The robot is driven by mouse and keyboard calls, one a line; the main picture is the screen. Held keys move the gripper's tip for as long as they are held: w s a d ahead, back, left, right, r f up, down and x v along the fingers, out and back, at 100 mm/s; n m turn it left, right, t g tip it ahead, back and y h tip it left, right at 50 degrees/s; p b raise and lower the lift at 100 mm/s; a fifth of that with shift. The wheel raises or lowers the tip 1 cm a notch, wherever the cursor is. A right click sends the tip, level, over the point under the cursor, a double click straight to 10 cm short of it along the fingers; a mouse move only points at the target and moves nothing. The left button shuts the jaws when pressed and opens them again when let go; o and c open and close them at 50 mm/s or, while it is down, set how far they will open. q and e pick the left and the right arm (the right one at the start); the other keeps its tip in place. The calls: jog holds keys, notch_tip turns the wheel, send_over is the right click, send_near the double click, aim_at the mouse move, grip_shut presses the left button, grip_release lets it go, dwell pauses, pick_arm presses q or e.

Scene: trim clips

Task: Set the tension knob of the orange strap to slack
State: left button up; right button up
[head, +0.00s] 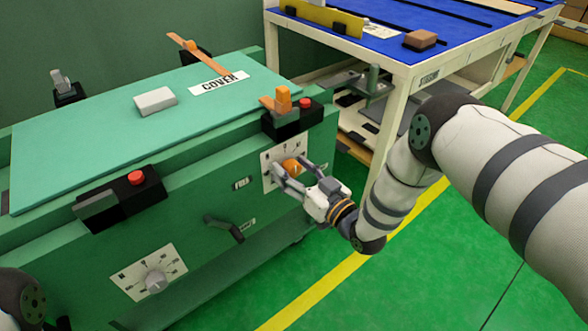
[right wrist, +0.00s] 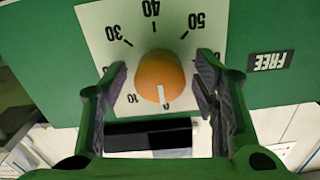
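The orange knob (head: 292,166) sits on a white dial plate (head: 270,182) on the green front panel. In the right wrist view the orange knob (right wrist: 160,70) has a white mark that points at 0. That view shows the numbers upside down; 10, 30, 40 and 50 are readable. My right gripper (head: 289,175) is at the dial. In the right wrist view its fingers (right wrist: 160,92) are open on either side of the knob, with a gap on both sides. Orange strap pieces show at the back (head: 186,43) and front (head: 282,98) of the cover. My left gripper is out of view.
A second dial with a grey knob (head: 155,281) is lower left on the panel. A dark lever (head: 224,229) sits between the dials. Black blocks carry red buttons (head: 136,177). A white block (head: 155,101) lies on the cover. A blue-topped bench (head: 400,40) stands behind right.

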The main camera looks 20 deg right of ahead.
jog(key=v, duration=1.2)
jog(key=s+f+m+g+h+p, duration=0.1)
jog(key=s+f+g+p, duration=0.1)
jog(key=s+g+p, duration=0.3)
jog(key=s+a+f+g+h, duration=0.1)
jog(key=s+f+g+h, duration=0.1)
jog(key=s, duration=0.5)
jog(key=s+f+m+g+h+p, duration=0.1)
jog(key=s+f+g+p, duration=0.2)
jog(key=s, duration=0.4)
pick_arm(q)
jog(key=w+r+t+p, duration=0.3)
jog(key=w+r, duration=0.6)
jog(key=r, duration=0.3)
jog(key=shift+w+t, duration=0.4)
pick_arm(e)
jog(key=s+d+r+g+h, duration=0.1)
jog(key=s+r+g, duration=0.2)
jog(key=s, duration=0.8)
jog(key=s+d+r+g+h, duration=0.1)
jog(key=s+r+g, duration=0.3)
jog(key=s, duration=0.8)
jog(key=g, duration=0.2)
jog(key=shift+d+m+g, duration=0.25)
jog(key=shift+m+g, duration=0.05)
jog(key=shift+m, duration=0.1)
jog(key=shift+r, duration=0.15)
